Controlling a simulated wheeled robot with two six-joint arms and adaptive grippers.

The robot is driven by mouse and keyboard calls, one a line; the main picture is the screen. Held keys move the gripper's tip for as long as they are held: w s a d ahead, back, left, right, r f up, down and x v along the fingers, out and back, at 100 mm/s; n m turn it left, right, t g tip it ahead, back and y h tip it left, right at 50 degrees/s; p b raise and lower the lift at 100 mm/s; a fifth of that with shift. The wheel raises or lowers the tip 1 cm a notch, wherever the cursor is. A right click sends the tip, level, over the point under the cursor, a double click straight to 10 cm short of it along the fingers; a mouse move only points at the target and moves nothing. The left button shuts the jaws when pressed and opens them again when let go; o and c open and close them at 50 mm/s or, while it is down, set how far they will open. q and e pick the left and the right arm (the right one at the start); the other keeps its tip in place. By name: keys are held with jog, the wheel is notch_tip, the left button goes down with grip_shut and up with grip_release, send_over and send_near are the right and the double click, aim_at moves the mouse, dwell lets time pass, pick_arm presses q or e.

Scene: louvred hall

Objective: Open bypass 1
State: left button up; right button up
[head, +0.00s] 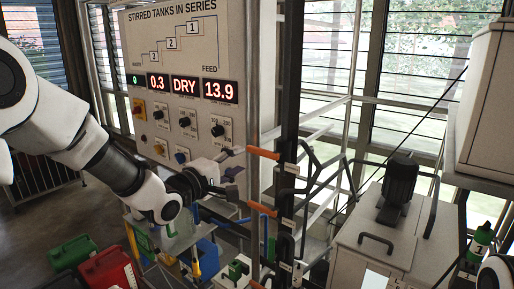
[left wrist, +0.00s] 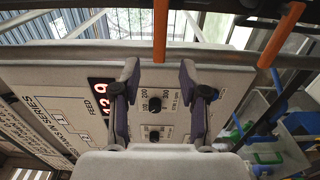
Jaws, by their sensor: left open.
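My left gripper (head: 231,163) is open and empty in front of the control panel (head: 140,75). My right gripper is not in view.
The panel has red displays (head: 186,86) and black knobs (head: 217,131). A pale post (left wrist: 90,56) crosses the wrist view beyond the fingertips. Red (head: 105,268) and green cans (head: 73,252) stand lower left.

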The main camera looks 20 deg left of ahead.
aim_at(255, 152)
pick_arm(q)
jog(key=x, duration=0.5)
jog(key=shift+w+d, duration=0.3)
jog(key=shift+w+p, duration=0.4)
jog(key=shift+w, duration=0.25)
jog(key=shift+w+d, duration=0.15)
jog(key=shift+w, duration=0.25)
jog(key=shift+d, duration=0.15)
jog(key=shift+w, duration=0.1)
jog(key=shift+c, duration=0.4)
grip_shut()
